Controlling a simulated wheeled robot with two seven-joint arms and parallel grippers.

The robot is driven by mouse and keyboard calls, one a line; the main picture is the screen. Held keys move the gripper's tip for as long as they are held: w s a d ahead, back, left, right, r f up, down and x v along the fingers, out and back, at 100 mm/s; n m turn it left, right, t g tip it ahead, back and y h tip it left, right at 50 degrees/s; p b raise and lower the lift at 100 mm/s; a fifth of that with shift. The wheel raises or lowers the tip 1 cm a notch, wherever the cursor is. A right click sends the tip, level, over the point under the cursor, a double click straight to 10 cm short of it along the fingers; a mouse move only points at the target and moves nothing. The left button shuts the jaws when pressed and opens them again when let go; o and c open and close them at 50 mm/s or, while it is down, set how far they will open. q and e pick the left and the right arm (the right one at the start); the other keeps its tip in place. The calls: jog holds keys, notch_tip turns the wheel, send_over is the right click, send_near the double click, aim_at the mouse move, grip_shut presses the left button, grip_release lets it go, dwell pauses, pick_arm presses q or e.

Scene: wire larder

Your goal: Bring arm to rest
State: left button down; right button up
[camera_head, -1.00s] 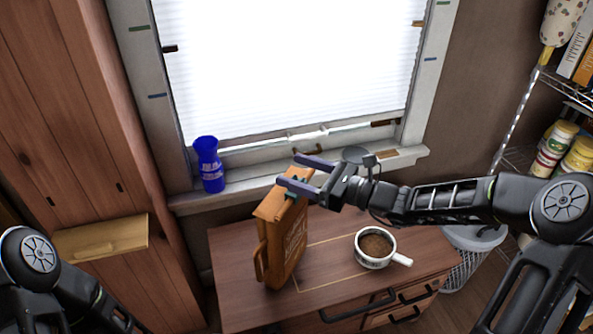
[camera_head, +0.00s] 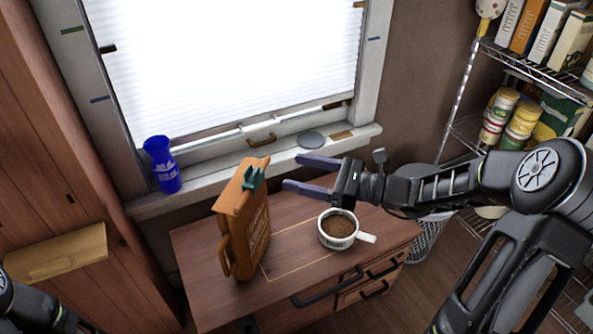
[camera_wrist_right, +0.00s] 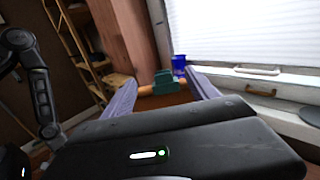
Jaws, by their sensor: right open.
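My right gripper (camera_head: 310,175) is open and empty above the back of the wooden cabinet, to the right of the orange-brown jug (camera_head: 243,222). The jug stands upright on the cabinet top, with a teal cap and a side handle. A gap shows between the fingertips and the jug in the head view. In the right wrist view the teal cap (camera_wrist_right: 164,82) appears between the two fingers (camera_wrist_right: 165,95). A white mug (camera_head: 338,229) with brown contents stands below the right gripper. Only part of my left arm shows at the lower left; its gripper is out of frame.
A wire shelf (camera_head: 462,130) with boxes and jars stands at the right. A wire basket (camera_head: 425,240) stands beside the cabinet (camera_head: 300,262).

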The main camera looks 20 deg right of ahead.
dwell(0.3)
jog(key=s+f+n+g+h+p, duration=0.1)
jog(key=s+f+n+g+h, duration=0.25)
jog(key=f, duration=0.55)
jog(key=s+f+n+g+h, duration=0.2)
jog(key=s+f+n, duration=0.15)
jog(key=f, duration=0.55)
jog(key=s+f+n+g+h+p, duration=0.1)
jog(key=s+f+n+g+h, duration=0.3)
jog(key=f, duration=0.6)
jog(key=s+a+f+n+p, duration=0.2)
jog(key=s+a+n, duration=0.4)
jog(key=a, duration=0.2)
jog(key=s+a+f+n+g+p, duration=0.1)
jog(key=s+a+n+p, duration=0.1)
jog(key=s+a+n, duration=0.4)
jog(key=a+n, duration=0.1)
jog(key=a, duration=0.2)
jog(key=shift+s+f, duration=0.25)
jog(key=shift+f, duration=0.15)
jog(key=shift+g, duration=0.25)
